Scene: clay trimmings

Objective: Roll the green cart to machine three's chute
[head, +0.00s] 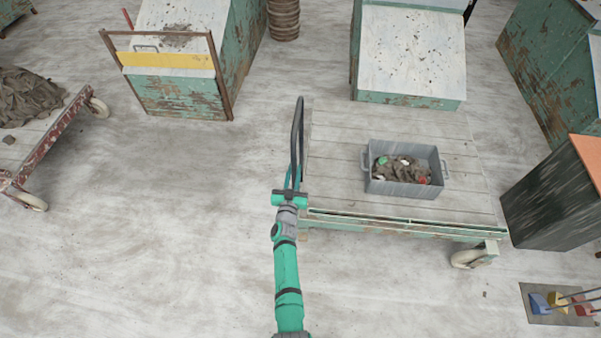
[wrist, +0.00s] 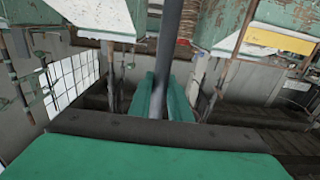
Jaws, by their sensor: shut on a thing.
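The green cart (head: 330,170) has a plank deck, worn green side rails and a pale wheel at its near right corner. Its dark upright handle (head: 299,125) rises at the left end. My gripper (head: 291,186) is shut on this handle, and the bar (wrist: 167,55) runs up between the green fingers in the wrist view. A pale sloping chute (head: 412,50) with a green lower edge stands just beyond the cart's far side; I cannot tell whether they touch. Another chute (head: 180,65) with a yellow band stands at upper left. I can read no machine number on either.
A grey bin (head: 405,188) of clay scraps sits on the deck. A red-framed cart (head: 50,140) with a clay heap stands left. A dark box (head: 555,200) stands close to the cart's right. Dustpans (head: 550,302) lie at lower right. Floor at lower left is clear.

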